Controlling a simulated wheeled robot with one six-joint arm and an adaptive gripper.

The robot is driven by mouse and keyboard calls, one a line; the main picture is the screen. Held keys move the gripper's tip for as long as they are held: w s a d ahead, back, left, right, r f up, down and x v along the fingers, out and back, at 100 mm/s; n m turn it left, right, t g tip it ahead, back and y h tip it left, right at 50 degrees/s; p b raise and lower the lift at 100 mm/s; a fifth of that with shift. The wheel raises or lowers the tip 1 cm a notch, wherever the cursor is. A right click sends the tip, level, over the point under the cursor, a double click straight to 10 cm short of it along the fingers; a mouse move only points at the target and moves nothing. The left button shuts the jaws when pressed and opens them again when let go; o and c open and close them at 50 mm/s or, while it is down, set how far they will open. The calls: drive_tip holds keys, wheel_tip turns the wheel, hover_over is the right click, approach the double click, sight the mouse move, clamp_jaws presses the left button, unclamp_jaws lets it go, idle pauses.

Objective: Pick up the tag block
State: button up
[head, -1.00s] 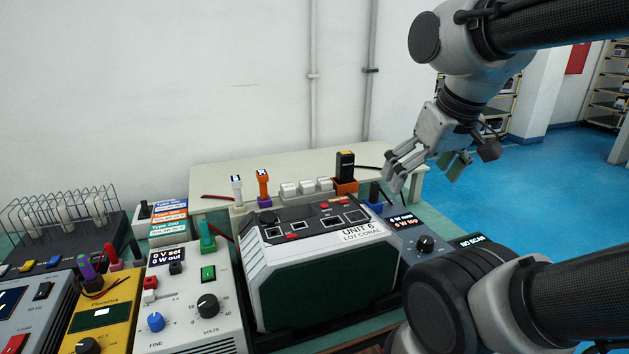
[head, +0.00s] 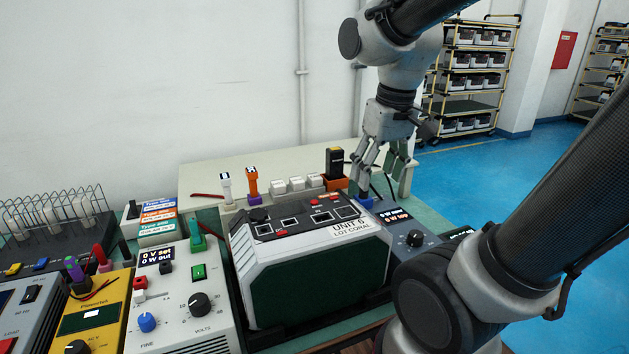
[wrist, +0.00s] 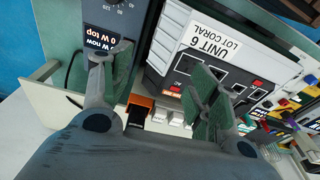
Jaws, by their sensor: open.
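I cannot tell for certain which thing is the tag block. Three small white blocks (head: 297,184) stand in a row behind the unit marked UNIT 6, and they also show in the wrist view (wrist: 159,115). Right of them, a black block with a yellow mark (head: 334,161) stands upright in an orange holder (head: 339,183); in the wrist view the holder (wrist: 142,101) lies between my fingers in the picture. My gripper (head: 381,183) is open and empty, pointing down, right of the holder. Its green-padded fingers (wrist: 152,80) are spread in the wrist view.
The UNIT 6 box (head: 310,270) fills the bench middle. A grey meter with a knob (head: 414,238) stands right of it, below my gripper. White and orange upright plugs (head: 252,184) stand left of the white blocks.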

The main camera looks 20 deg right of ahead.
sight(313, 176)
drive_tip(key=w+a+m, duration=0.2)
drive_tip(key=w+m, duration=0.2)
drive_tip(key=w, duration=0.2)
drive_tip(key=w+a+m+g, duration=0.1)
drive_tip(key=w+a+m, duration=0.1)
drive_tip(key=w+m, duration=0.3)
drive_tip(key=w+a+m, duration=0.2)
drive_tip(key=w+m, duration=0.3)
drive_tip(key=w, duration=0.2)
drive_tip(key=shift+f+g, duration=0.4)
drive_tip(key=shift+w+a+r+m, duration=0.15)
drive_tip(key=shift+r+m, duration=0.2)
drive_tip(key=shift+m, duration=0.75)
drive_tip(key=shift+f+m, duration=0.1)
drive_tip(key=shift+m, duration=1)
drive_tip(key=shift+f, duration=0.2)
wheel_tip(313, 176, down, 7)
drive_tip(key=shift+f, duration=0.15)
drive_tip(key=c, duration=0.9)
